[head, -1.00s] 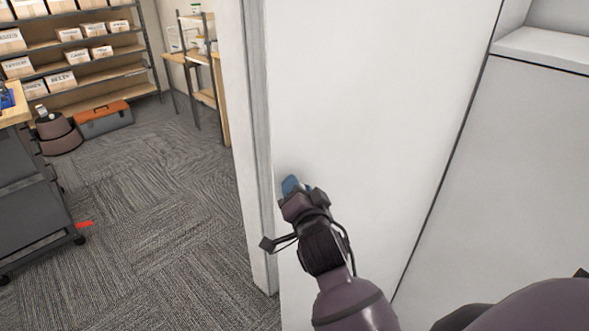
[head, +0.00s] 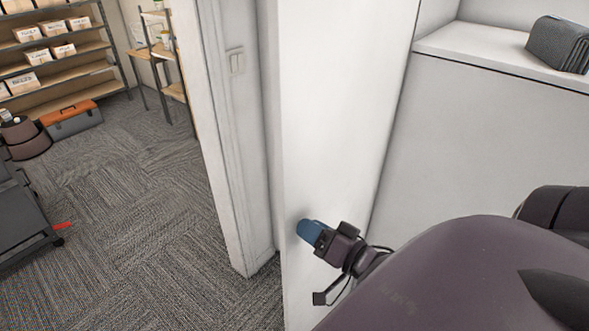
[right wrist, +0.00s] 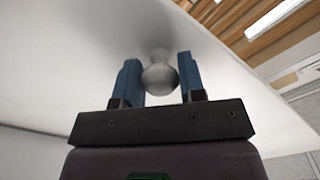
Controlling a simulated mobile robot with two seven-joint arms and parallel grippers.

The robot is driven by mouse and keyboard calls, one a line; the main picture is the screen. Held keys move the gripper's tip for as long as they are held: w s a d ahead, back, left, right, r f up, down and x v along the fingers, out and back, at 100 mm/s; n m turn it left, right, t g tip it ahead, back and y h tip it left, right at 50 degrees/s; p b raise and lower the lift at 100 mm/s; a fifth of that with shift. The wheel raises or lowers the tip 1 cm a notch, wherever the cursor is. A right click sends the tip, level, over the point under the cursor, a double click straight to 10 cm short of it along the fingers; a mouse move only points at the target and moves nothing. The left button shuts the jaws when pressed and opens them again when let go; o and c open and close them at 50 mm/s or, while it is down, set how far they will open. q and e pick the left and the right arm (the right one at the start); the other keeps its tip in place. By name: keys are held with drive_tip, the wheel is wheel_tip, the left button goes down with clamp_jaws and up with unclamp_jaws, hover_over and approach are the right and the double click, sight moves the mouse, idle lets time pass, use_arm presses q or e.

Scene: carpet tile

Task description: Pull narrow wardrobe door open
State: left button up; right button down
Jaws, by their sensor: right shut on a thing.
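The narrow wardrobe door (head: 335,100) is a plain white upright panel in the middle of the head view. My right gripper (head: 309,231) is at its face, low down near its left edge. In the right wrist view the blue fingers stand on either side of a round pale knob (right wrist: 160,74) on the white door panel (right wrist: 70,70), and the gripper is shut on it. The knob is hidden in the head view. My left gripper is not in view.
A white door frame or wall end (head: 225,130) stands just left of the door. To the right is a white panel with a ledge (head: 480,48) bearing a folded grey cloth (head: 560,43). Open carpet (head: 130,200) lies left, with a dark cart (head: 25,220) at the edge.

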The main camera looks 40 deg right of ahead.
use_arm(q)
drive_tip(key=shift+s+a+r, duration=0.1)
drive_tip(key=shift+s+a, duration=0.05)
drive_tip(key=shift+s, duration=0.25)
use_arm(e)
drive_tip(key=shift+s+d+n+y, duration=0.2)
drive_tip(key=shift+s+y, duration=0.1)
drive_tip(key=shift+s, duration=0.35)
drive_tip(key=shift+s+d+n+y, duration=0.1)
drive_tip(key=shift+s+n+y, duration=0.15)
drive_tip(key=shift+s, duration=0.4)
drive_tip(key=c, duration=0.7)
unclamp_jaws()
use_arm(q)
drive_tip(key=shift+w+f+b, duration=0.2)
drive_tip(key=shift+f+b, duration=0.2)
drive_tip(key=shift+b, duration=0.15)
use_arm(e)
drive_tip(key=s+d, duration=0.1)
drive_tip(key=s, duration=0.9)
drive_tip(key=shift+s+d, duration=0.3)
drive_tip(key=shift+d, duration=0.05)
